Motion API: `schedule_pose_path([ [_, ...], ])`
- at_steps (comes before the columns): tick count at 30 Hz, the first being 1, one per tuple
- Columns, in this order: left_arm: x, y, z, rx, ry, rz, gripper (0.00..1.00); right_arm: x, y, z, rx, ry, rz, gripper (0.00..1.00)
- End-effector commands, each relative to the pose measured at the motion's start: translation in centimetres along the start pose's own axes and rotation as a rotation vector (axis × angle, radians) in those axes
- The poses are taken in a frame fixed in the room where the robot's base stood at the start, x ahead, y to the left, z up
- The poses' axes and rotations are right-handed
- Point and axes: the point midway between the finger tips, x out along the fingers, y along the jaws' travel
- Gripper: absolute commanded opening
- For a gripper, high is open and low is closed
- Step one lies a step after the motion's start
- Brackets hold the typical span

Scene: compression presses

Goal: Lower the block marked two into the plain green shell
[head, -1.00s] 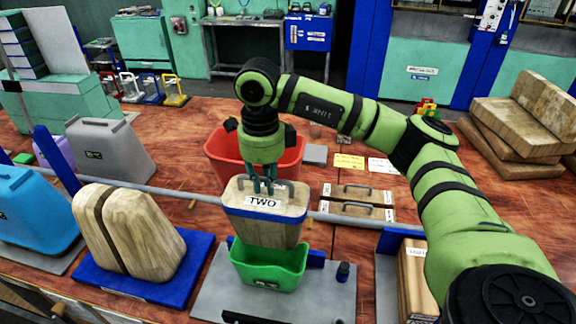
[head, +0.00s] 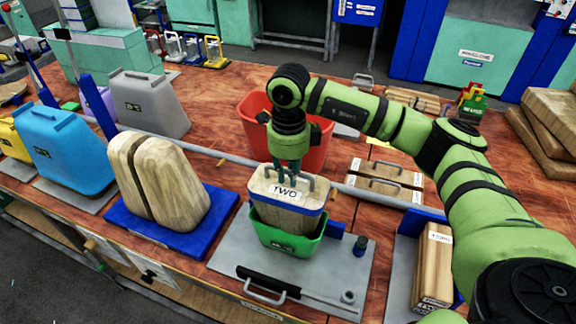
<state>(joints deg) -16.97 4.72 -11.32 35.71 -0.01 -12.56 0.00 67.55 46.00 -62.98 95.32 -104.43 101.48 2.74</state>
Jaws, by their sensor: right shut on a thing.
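The wooden block marked TWO (head: 288,215) has a handle on its blue-edged top. Its lower part is inside the green shell (head: 288,243), and its upper part with the label stands above the shell's rim. The shell sits on a grey plate (head: 235,256) and has a small dark mark on its front. My right gripper (head: 290,173) is above the block, shut on its handle. The fingertips are partly hidden against the handle. My left gripper is not in view.
A split wooden form (head: 160,180) on a blue base stands to the left. A red bin (head: 315,147) is just behind my right gripper. A grey rail crosses behind the shell. Another wooden block (head: 433,268) stands to the right. A black-and-silver handle (head: 265,287) lies at the plate's front.

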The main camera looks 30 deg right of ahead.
Motion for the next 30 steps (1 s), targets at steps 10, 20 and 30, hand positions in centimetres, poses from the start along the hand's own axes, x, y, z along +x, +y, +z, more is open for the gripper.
schedule_pose_path([
  [10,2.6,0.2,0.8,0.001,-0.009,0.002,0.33,4.7,0.0,0.1,0.000,-0.003,-0.001,0.00],
  [20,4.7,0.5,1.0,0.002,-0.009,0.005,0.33,7.6,-0.1,0.1,0.000,-0.004,-0.001,0.00],
  [30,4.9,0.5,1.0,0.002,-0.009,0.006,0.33,7.8,-0.1,0.1,0.000,-0.005,-0.001,0.00],
])
